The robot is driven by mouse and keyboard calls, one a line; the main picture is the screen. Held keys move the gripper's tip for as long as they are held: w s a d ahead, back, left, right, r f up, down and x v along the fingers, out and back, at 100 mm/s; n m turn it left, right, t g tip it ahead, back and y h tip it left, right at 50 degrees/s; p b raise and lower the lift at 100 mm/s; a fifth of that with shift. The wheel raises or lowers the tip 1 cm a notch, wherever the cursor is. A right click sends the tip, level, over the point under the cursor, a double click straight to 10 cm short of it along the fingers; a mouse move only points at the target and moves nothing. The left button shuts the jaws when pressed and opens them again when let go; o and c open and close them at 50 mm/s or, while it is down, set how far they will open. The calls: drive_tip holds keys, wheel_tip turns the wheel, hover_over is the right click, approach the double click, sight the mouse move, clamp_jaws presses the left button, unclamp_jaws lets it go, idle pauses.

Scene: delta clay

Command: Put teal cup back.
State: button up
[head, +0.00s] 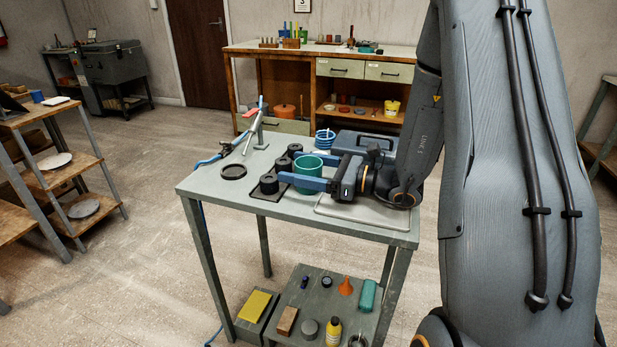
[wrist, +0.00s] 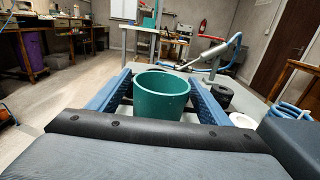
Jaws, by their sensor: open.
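The teal cup (head: 308,168) stands upright on the grey-green work table, between the two blue fingers of my gripper (head: 292,166). In the wrist view the teal cup (wrist: 161,98) has its open rim up and looks empty as far as I can see. The fingers lie on either side of it, spread apart, and my gripper (wrist: 162,78) is open. I cannot tell whether either finger touches the cup. The lower part of the cup is partly hidden by the near finger in the head view and by the gripper body in the wrist view.
A dark base with several black cylinders (head: 268,184) is just left of the cup. A round black dish (head: 233,171) lies farther left. A blue-and-white coiled item (head: 325,138) and dark toolbox (head: 362,146) stand behind. A pale tray (head: 350,211) lies under my wrist. The table's front left is clear.

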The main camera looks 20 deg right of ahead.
drive_tip(key=shift+w+a, duration=0.45)
drive_tip(key=shift+a, duration=0.15)
drive_tip(key=shift+c, duration=0.4)
drive_tip(key=c, duration=1.1)
drive_tip(key=shift+c, duration=0.2)
